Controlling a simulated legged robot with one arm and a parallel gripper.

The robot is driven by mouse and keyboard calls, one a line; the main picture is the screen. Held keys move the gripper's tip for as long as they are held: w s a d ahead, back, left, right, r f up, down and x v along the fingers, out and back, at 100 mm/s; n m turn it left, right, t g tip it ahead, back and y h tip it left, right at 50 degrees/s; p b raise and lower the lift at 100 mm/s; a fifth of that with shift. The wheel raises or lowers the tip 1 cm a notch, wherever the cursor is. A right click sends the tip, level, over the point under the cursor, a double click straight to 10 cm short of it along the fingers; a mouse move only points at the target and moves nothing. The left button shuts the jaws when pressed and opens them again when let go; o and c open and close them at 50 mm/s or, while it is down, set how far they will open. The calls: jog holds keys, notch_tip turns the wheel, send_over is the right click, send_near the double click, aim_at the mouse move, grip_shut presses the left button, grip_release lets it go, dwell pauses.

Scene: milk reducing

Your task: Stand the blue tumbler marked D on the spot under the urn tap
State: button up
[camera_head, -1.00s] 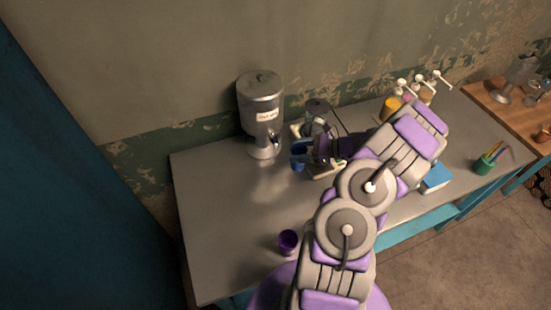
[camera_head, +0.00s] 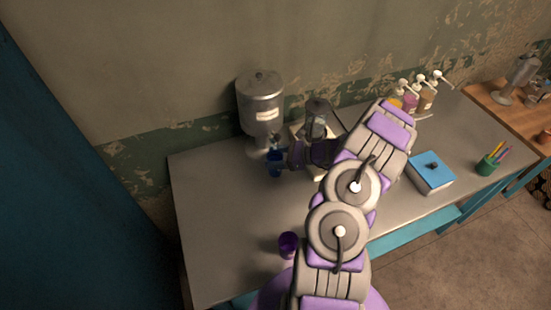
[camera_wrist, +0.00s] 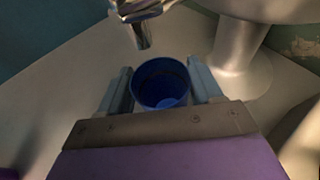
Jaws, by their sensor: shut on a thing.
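The blue tumbler (camera_head: 275,165) is in my gripper (camera_head: 277,161), just in front of the urn (camera_head: 261,105) in the head view. In the wrist view the tumbler (camera_wrist: 161,84) is upright and looks empty, with a finger of my gripper (camera_wrist: 160,88) on each side. The gripper is shut on it. The urn's tap (camera_wrist: 140,28) shows just beyond the tumbler's rim, a little to the left. The urn's foot (camera_wrist: 240,70) stands behind to the right. The letter D is not visible. I cannot tell whether the tumbler touches the table; the spot is not distinguishable.
A purple cup (camera_head: 288,244) stands at the table's front. A glass-topped appliance (camera_head: 317,122) stands right of the urn, close to my wrist. Pump bottles (camera_head: 428,95), a blue box (camera_head: 430,172) and a green pencil cup (camera_head: 488,165) are further right. The table's left part (camera_head: 215,210) is clear.

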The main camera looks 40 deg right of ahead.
jog(key=shift+f, duration=0.1)
jog(key=o, duration=1.1)
jog(key=shift+c, duration=0.2)
jog(key=p+v, duration=0.2)
jog(key=v, duration=1)
jog(key=shift+s+a, duration=0.1)
